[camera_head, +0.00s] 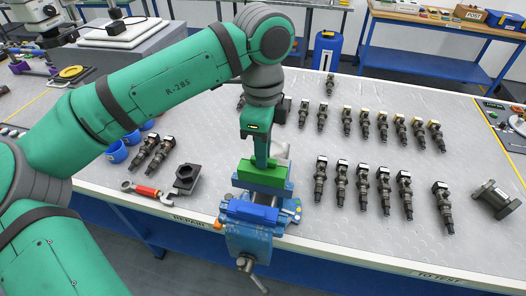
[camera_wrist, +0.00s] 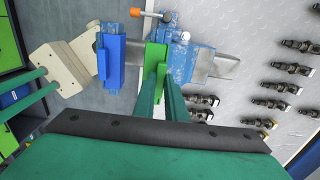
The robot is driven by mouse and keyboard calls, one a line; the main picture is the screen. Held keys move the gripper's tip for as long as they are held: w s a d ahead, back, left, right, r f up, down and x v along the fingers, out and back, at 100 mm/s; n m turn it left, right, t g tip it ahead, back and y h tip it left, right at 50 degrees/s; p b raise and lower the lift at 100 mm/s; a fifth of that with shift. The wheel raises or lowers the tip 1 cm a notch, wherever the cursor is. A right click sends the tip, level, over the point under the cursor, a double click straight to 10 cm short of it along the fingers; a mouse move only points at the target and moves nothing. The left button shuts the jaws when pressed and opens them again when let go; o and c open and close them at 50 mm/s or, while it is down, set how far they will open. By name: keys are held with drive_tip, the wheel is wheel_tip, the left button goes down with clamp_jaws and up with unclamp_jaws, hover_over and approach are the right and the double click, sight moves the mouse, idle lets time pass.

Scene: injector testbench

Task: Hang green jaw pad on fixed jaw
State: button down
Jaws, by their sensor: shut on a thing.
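The green jaw pad (camera_head: 262,174) is held between the fingertips of my gripper (camera_head: 262,160). It is over the blue vise (camera_head: 250,240) at the bench's front edge. A blue jaw pad (camera_head: 250,212) sits on the vise's front jaw. In the wrist view, my two green fingers (camera_wrist: 161,72) close on the green pad (camera_wrist: 153,62). The pad lies right against or just over the fixed jaw (camera_wrist: 181,62), with a gap to the blue pad (camera_wrist: 111,62). I cannot tell whether it touches the jaw or rests on it.
A red-handled wrench (camera_head: 148,191) and a dark block (camera_head: 186,176) lie left of the vise. Blue cups (camera_head: 117,152) are at the left. The bench is clear between the vise and the nearest injectors.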

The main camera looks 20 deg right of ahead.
drive_tip(key=shift+s+f, duration=0.1)
drive_tip(key=shift+f, duration=0.15)
idle(0.4)
drive_tip(key=shift+f, duration=0.5)
drive_tip(key=shift+f, duration=0.25)
drive_tip(key=shift+f, duration=0.45)
drive_tip(key=shift+f, duration=0.5)
idle(0.7)
drive_tip(key=c, duration=1.2)
unclamp_jaws()
